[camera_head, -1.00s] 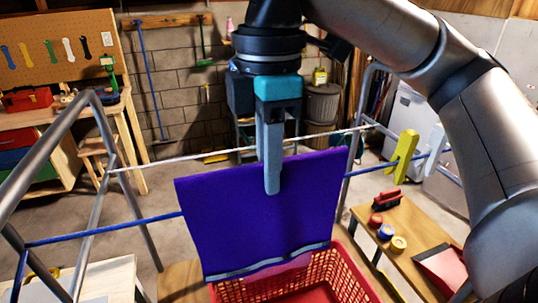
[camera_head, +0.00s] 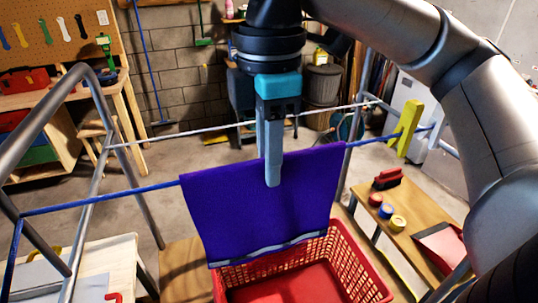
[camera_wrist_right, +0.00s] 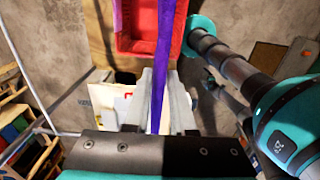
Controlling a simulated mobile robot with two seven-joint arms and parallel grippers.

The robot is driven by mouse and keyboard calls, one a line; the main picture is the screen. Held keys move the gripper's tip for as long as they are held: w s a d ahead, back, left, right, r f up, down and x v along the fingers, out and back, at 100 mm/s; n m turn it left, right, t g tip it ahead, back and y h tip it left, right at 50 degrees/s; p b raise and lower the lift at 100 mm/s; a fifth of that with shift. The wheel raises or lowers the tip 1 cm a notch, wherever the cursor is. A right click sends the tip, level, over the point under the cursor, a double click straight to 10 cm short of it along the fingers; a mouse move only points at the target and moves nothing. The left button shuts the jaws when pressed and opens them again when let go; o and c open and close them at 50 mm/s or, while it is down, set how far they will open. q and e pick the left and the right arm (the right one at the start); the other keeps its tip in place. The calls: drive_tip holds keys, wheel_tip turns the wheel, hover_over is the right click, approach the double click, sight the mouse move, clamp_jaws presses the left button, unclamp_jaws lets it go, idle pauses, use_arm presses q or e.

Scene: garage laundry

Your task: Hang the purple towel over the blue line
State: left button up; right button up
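The purple towel (camera_head: 305,205) hangs spread out in the head view, with a pale stripe near its lower edge. The blue line (camera_head: 100,200) runs in from both sides and meets the towel just below its upper corners; the stretch between is hidden by the towel. My right gripper (camera_head: 271,180) comes down from above, one finger in front of the towel and the other behind. In the right wrist view, its fingers (camera_wrist_right: 160,100) close around the towel, seen edge-on as a purple strip (camera_wrist_right: 164,40). My left gripper is out of view.
A red basket (camera_head: 348,262) stands below the towel. A white line (camera_head: 190,132) runs behind the blue one, between grey rack frames (camera_head: 88,175). A yellow peg (camera_head: 409,128) sits on the line at right. A low wooden table (camera_head: 408,205) with a brush and tape rolls stands at right.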

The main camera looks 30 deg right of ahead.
drive_tip(key=o, duration=0.4)
drive_tip(key=shift+r, duration=0.45)
wheel_tip(320, 180, up, 14)
drive_tip(key=p, duration=0.3)
drive_tip(key=shift+r, duration=0.2)
